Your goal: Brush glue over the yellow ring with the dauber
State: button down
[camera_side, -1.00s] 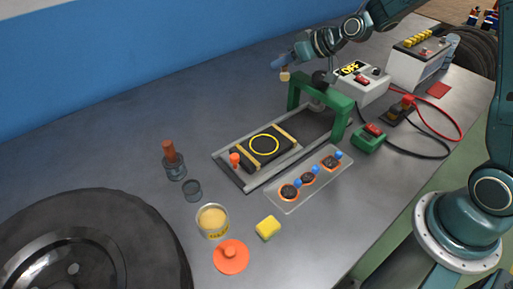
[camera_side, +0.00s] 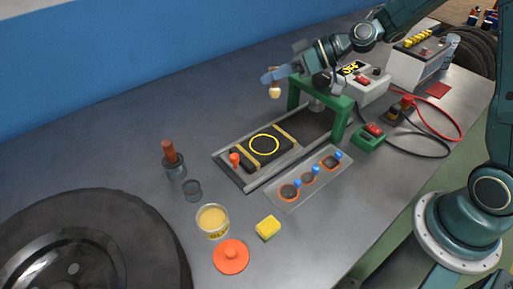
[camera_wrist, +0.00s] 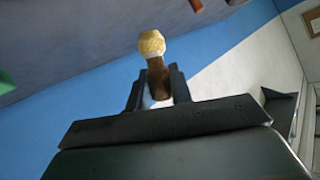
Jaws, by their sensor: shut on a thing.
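My gripper (camera_side: 270,77) is shut on the dauber (camera_side: 275,91), which hangs head down above the back of the bench, left of the green press frame. In the wrist view the dauber (camera_wrist: 152,44) shows a pale yellow head and a brown handle between the two fingers of my gripper (camera_wrist: 158,86). The yellow ring (camera_side: 264,144) lies on a black block in the grey rail tray, apart from the dauber and nearer the camera. An open tin (camera_side: 212,221) of pale yellow stuff, which looks like glue, stands front left of the tray.
The green press frame (camera_side: 327,92) straddles the tray's far end. A clear tray (camera_side: 308,177) of patches lies at its right. An orange lid (camera_side: 231,257), yellow sponge (camera_side: 268,228), brown-handled tool (camera_side: 172,158) and large tyre (camera_side: 90,225) are in front and left. The back left bench is clear.

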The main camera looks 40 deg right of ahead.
aim_at(274, 90)
jog(key=shift+f, duration=2.45)
jog(key=shift+r, duration=0.15)
jog(key=shift+r, duration=0.25)
jog(key=shift+f, duration=0.1)
